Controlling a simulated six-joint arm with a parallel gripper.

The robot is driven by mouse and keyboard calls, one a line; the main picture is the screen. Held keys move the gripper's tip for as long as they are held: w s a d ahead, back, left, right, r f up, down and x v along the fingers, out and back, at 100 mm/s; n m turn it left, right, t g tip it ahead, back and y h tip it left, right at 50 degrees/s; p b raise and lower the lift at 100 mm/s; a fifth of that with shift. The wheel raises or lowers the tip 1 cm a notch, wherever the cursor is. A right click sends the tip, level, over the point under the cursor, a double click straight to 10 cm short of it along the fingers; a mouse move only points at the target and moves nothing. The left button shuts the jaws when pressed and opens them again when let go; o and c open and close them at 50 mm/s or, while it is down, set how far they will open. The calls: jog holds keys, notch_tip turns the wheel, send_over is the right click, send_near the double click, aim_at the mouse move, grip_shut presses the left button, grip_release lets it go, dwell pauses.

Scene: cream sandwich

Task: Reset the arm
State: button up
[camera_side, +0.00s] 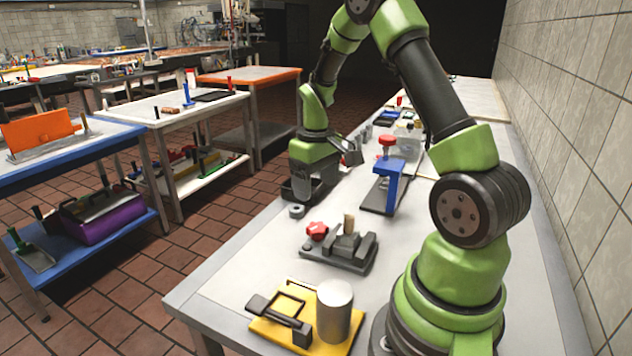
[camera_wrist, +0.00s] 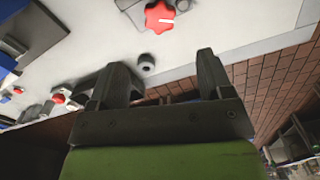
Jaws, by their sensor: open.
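My gripper (camera_side: 303,192) is open and hangs low over the left edge of the light work table (camera_side: 230,265) in the side view. In the wrist view my gripper (camera_wrist: 163,75) shows two dark fingers set well apart, with nothing held between them. A small grey ring (camera_side: 296,210) lies on the table close to the gripper. It also shows in the wrist view (camera_wrist: 146,62), beyond the fingers. Whether the fingers touch the table cannot be told.
A dark fixture (camera_side: 340,254) with a red star knob (camera_side: 317,230) stands nearer the camera. A blue clamp (camera_side: 390,185) stands right of the gripper. A yellow plate (camera_side: 268,335) bears a metal cylinder (camera_side: 335,310). A tiled wall (camera_side: 570,120) runs along the right.

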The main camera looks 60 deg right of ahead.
jog(key=s+a+r+t, duration=0.1)
jog(key=a+r+t, duration=0.2)
jog(key=a+r, duration=0.75)
jog(key=s+a+r+m+t+y, duration=0.1)
jog(key=s+a+r+t+y, duration=0.1)
jog(key=s+a+r+t, duration=0.2)
jog(key=s+a+r, duration=0.3)
jog(key=s+a, duration=0.2)
jog(key=s, duration=0.2)
jog(key=shift+s+a+r, duration=0.2)
jog(key=shift+r, duration=0.1)
